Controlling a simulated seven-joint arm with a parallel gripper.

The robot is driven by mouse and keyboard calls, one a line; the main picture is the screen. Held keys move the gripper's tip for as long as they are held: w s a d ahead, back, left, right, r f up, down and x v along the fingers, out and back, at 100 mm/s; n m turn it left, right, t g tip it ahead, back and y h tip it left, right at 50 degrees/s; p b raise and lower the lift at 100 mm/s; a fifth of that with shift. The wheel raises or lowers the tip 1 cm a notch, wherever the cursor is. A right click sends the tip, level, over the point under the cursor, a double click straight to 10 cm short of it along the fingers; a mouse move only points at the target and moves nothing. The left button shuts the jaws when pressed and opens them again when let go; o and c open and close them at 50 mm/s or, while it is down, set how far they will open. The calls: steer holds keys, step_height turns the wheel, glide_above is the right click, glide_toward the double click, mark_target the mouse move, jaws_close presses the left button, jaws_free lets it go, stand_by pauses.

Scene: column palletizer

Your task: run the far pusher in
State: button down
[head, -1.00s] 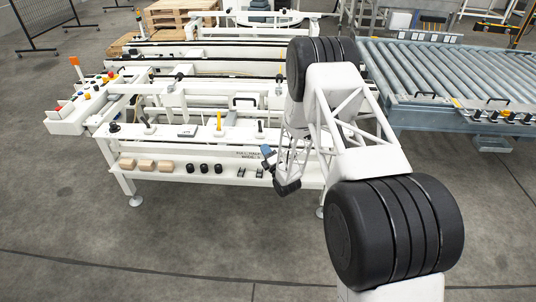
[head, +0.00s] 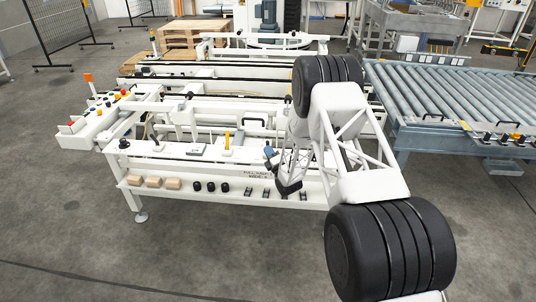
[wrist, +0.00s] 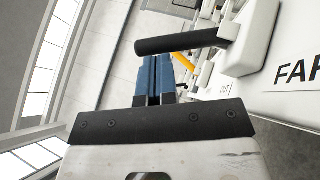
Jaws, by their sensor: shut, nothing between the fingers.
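A black bar handle (wrist: 182,41) sticks out of a white block (wrist: 250,38) in the wrist view. The white surface beside it carries lettering that starts "FAR" (wrist: 298,74); the rest is cut off. My gripper (wrist: 154,62) has blue fingers held together with nothing between them. Its tips lie close to the handle in the picture; I cannot tell whether they touch. In the head view my gripper (head: 268,152) hangs over the front of the white machine (head: 160,155). My own arm hides part of the machine there, and I cannot pick out the far pusher.
A yellow lever (head: 227,139) stands on the machine's front deck, left of my gripper. The front shelf carries tan blocks (head: 154,182) and black cylinders (head: 210,186). A control panel (head: 95,113) is at left, a roller conveyor (head: 445,95) at right. The near floor is clear.

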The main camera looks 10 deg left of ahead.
steer(key=shift+w+r+m+g+h, duration=0.2)
steer(key=shift+r+m+g+h, duration=0.1)
steer(key=shift+m+h, duration=0.1)
stand_by(0.6)
steer(key=shift+w+r+m+g+h, duration=0.4)
steer(key=shift+r+m+g+h, duration=0.1)
steer(key=shift+m+h, duration=0.1)
steer(key=shift+w+r+m+g+h, duration=0.4)
steer(key=shift+w+m+g+h, duration=0.1)
steer(key=shift+w+m+g, duration=0.2)
steer(key=w+m+g, duration=0.1)
steer(key=w+m+g+h, duration=0.1)
steer(key=shift+r+g+h, duration=0.25)
steer(key=shift+g+h, duration=0.05)
steer(key=shift+g, duration=0.1)
steer(key=shift+w, duration=0.25)
steer(key=shift+w+r, duration=0.1)
steer(key=shift+w, duration=0.2)
steer(key=shift+s, duration=0.1)
